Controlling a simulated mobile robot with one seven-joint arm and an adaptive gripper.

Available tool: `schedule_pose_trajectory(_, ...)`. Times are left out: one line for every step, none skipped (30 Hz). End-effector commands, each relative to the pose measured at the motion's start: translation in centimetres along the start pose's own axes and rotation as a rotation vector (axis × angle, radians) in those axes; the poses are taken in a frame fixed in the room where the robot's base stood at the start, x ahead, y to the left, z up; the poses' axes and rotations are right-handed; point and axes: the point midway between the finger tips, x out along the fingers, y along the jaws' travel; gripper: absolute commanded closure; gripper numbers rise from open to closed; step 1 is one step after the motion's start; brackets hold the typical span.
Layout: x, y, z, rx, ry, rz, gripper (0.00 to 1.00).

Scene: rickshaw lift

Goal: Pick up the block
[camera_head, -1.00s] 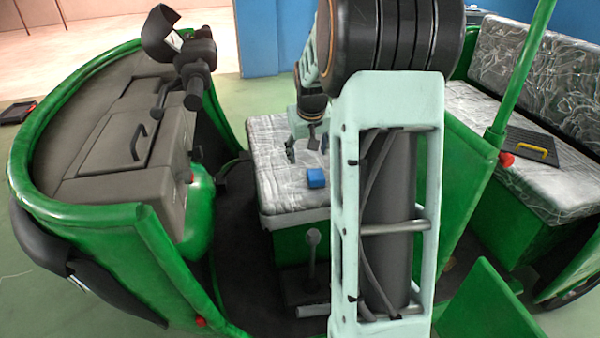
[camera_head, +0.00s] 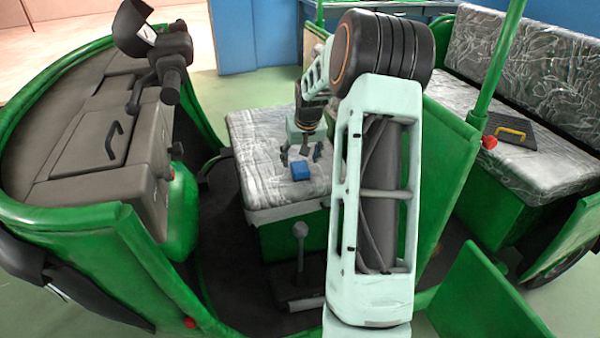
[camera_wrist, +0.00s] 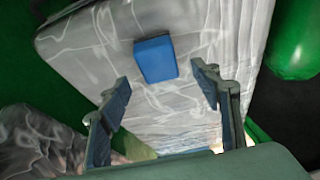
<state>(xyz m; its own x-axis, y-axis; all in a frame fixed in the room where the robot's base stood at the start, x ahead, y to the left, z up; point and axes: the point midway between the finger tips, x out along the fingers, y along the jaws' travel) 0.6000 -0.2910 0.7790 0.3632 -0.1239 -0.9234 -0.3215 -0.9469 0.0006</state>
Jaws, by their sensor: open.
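A small blue block (camera_head: 301,170) lies on the grey, plastic-wrapped driver's seat (camera_head: 275,196) of the green rickshaw, near the seat's front part. My gripper (camera_head: 300,156) is open and empty, just beyond the block in the head view and apart from it. In the wrist view the block (camera_wrist: 155,60) lies on the seat (camera_wrist: 95,45), ahead of my open gripper (camera_wrist: 162,85) and roughly between the lines of its two fingers. Nothing hides the block in the wrist view.
The grey dashboard (camera_head: 85,130) and handlebar (camera_head: 165,60) stand on the left. A lever (camera_head: 299,240) rises from the dark floor before the seat. A green pole (camera_head: 497,65) and the rear seat (camera_head: 520,175), holding a dark flat item with a yellow handle (camera_head: 511,132), are at right.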

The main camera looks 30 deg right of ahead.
Motion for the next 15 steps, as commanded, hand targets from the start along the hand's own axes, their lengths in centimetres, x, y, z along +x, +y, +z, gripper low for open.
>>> schedule_pose_trajectory(0.9, 0.0, 0.3, 0.001, -0.003, -0.001, 0.42)
schedule_pose_trajectory(1.3, 0.0, 0.4, 0.002, -0.003, -0.002, 0.42)
schedule_pose_trajectory(2.0, 0.1, 0.5, 0.002, -0.003, -0.002, 0.42)
schedule_pose_trajectory(2.4, 0.1, 0.5, 0.001, -0.002, -0.002, 0.42)
schedule_pose_trajectory(2.9, 0.1, 0.6, 0.001, -0.002, -0.002, 0.42)
schedule_pose_trajectory(3.5, 0.1, 0.6, 0.000, -0.003, -0.002, 0.42)
schedule_pose_trajectory(3.9, 0.1, 0.6, 0.000, -0.002, -0.002, 0.42)
schedule_pose_trajectory(4.2, 0.1, 0.6, 0.000, -0.002, -0.002, 0.42)
schedule_pose_trajectory(4.5, 0.1, 0.5, 0.001, -0.002, -0.002, 0.42)
schedule_pose_trajectory(4.6, 0.1, 0.5, 0.001, -0.001, -0.001, 0.42)
schedule_pose_trajectory(4.6, 0.1, 0.5, 0.001, -0.001, -0.001, 0.42)
schedule_pose_trajectory(4.6, 0.1, 0.4, 0.001, 0.000, -0.001, 0.42)
schedule_pose_trajectory(4.6, 0.1, 0.4, 0.001, 0.000, -0.001, 0.42)
schedule_pose_trajectory(4.5, 0.1, 0.4, 0.001, 0.000, -0.001, 0.42)
schedule_pose_trajectory(4.5, 0.1, 0.4, 0.001, 0.000, 0.000, 0.42)
